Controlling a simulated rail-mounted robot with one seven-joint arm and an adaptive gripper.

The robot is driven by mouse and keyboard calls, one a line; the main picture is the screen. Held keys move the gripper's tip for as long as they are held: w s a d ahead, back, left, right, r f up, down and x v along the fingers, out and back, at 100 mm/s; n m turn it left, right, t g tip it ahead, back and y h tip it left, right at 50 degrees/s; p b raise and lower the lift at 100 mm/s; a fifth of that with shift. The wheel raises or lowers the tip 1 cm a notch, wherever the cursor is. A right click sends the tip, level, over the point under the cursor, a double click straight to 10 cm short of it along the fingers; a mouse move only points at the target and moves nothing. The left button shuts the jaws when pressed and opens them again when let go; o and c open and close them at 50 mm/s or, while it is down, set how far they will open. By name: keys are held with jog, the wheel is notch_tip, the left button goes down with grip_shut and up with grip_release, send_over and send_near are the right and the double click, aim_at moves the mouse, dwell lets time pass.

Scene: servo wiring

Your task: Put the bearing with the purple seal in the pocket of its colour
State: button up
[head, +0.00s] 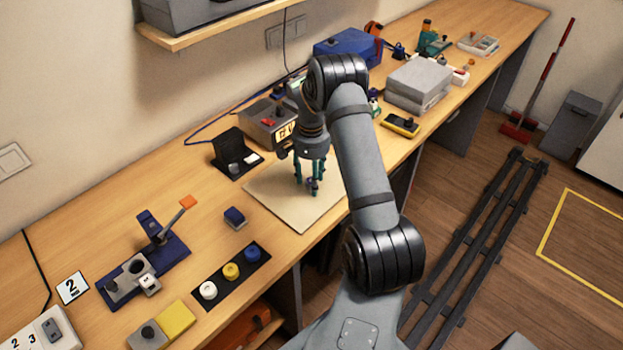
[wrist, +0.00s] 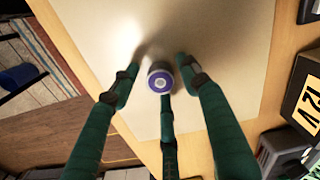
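The bearing with the purple seal (wrist: 160,80) stands on the pale mat (wrist: 105,30), its purple ring and pale centre facing up in the wrist view. In the head view the bearing (head: 313,187) is small and partly hidden by the fingers. My gripper (head: 310,178) is lowered over it, with three green fingers spread around it. In the wrist view my gripper (wrist: 157,82) shows a gap between the left finger and the bearing; contact with the others is unclear. A black strip (head: 222,286) bears white, yellow and blue round places. I cannot make out a purple pocket.
A black stand (head: 236,158) and a grey device with a display (head: 270,122) are behind the mat. A blue fixture with an orange-tipped lever (head: 150,255) stands left. Bare wood lies between them.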

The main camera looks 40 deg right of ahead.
jog(key=shift+o, duration=0.5)
notch_tip(320, 180, up, 12)
jog(key=b, duration=0.1)
jog(key=shift+r, duration=0.15)
